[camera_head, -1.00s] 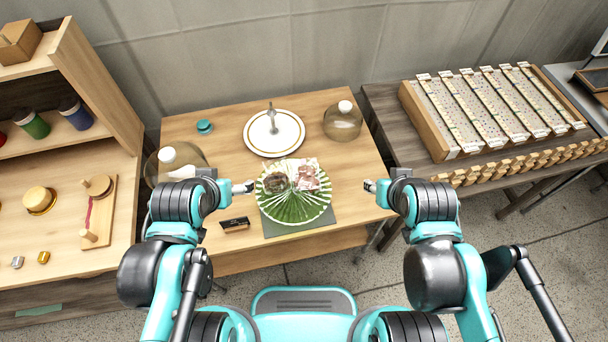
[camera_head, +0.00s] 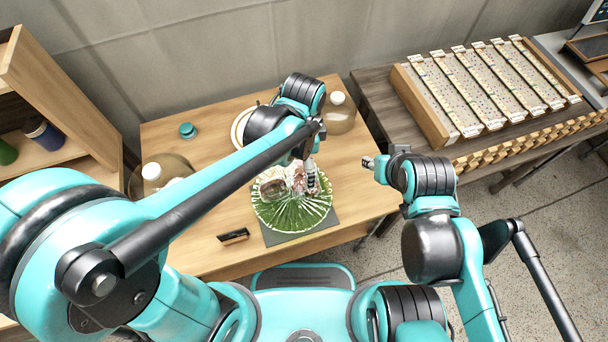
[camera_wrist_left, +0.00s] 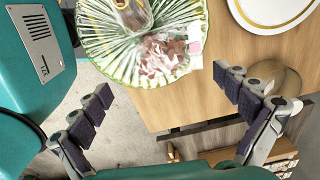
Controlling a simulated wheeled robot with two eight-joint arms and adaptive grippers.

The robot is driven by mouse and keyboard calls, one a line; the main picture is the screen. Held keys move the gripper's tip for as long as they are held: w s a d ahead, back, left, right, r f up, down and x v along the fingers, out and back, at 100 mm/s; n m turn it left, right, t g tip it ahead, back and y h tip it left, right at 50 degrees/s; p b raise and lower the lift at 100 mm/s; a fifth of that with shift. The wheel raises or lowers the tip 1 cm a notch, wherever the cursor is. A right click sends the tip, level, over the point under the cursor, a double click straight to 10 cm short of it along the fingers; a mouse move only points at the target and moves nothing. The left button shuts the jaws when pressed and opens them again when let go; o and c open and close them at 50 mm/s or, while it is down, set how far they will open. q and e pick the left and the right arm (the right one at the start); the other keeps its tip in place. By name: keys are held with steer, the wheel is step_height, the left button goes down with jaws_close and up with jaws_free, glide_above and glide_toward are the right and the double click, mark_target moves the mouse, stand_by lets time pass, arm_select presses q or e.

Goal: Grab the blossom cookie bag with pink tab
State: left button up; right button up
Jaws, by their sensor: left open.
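A green pleated leaf-like plate (camera_head: 290,215) on a dark mat holds two clear bags. The right bag (camera_head: 298,178) has pinkish contents; in the left wrist view this bag (camera_wrist_left: 163,54) has a pale pink-white tab (camera_wrist_left: 195,38) at its edge. The other bag (camera_head: 271,186), with brownish contents, lies to its left. My left gripper (camera_head: 310,175) is above the right bag, partly hidden by its arm; in the left wrist view its fingers (camera_wrist_left: 165,118) are spread and empty, with the plate beyond them. My right gripper (camera_head: 372,163) is off the table's right side; its finger opening is unclear.
A gold-rimmed white stand (camera_head: 237,128) is largely hidden behind my left arm. Glass domes with white knobs stand at the left (camera_head: 152,172) and back right (camera_head: 339,115). A small dark sign (camera_head: 233,236) lies left of the plate. A crate of wrapped bars (camera_head: 490,85) is at the right.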

mark_target(304, 177)
arm_select(q)
step_height(304, 177, down, 2)
steer(key=shift+s+f+b, duration=0.1)
steer(key=shift+s+b, duration=0.05)
steer(key=shift+b, duration=0.3)
step_height(304, 177, down, 6)
steer(key=b, duration=0.3)
steer(key=shift+d+r, duration=0.1)
steer(key=shift+r, duration=0.25)
steer(key=c, duration=0.7)
